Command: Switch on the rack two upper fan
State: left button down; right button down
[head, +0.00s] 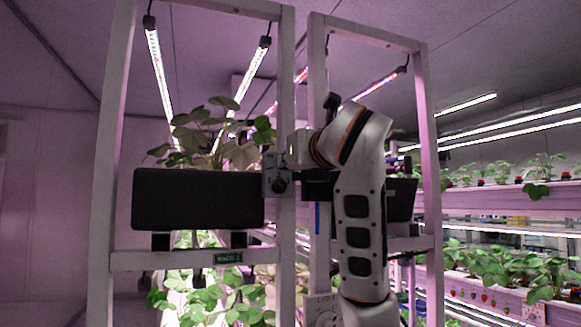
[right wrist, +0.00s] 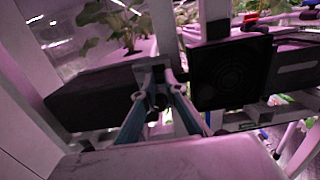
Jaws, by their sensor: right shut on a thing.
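My right gripper (right wrist: 156,84) is up at the rack's middle post, with its fingers closed together at a small grey switch box (head: 277,176). The box has a dark round knob (head: 279,187) on its front. In the right wrist view the fingertips meet at the box, and the part between them is mostly hidden. A square black fan (right wrist: 230,72) with a round grille sits just right of the fingers. In the head view my right arm covers most of that area. My left gripper is not in view.
A long black planter (head: 195,200) with leafy plants fills the left bay above a small, hard-to-read green label (head: 228,258). A lower dial panel (head: 325,310) is partly behind my arm. White posts (head: 108,160) frame the bays. Planted shelves (head: 505,205) stand at right.

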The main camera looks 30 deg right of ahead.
jog(key=shift+w+d+r+g+y, duration=0.15)
jog(key=shift+r+g, duration=0.35)
jog(key=shift+g, duration=0.6)
jog(key=shift+w+a+r+g+y, duration=0.1)
jog(key=shift+r+g+y, duration=0.3)
jog(key=shift+g, duration=0.7)
jog(key=shift+w+d+r+g+y, duration=0.1)
jog(key=shift+r+g, duration=0.5)
jog(key=shift+g, duration=0.5)
jog(key=c, duration=2.1)
grip_release()
jog(key=shift+v, duration=3.75)
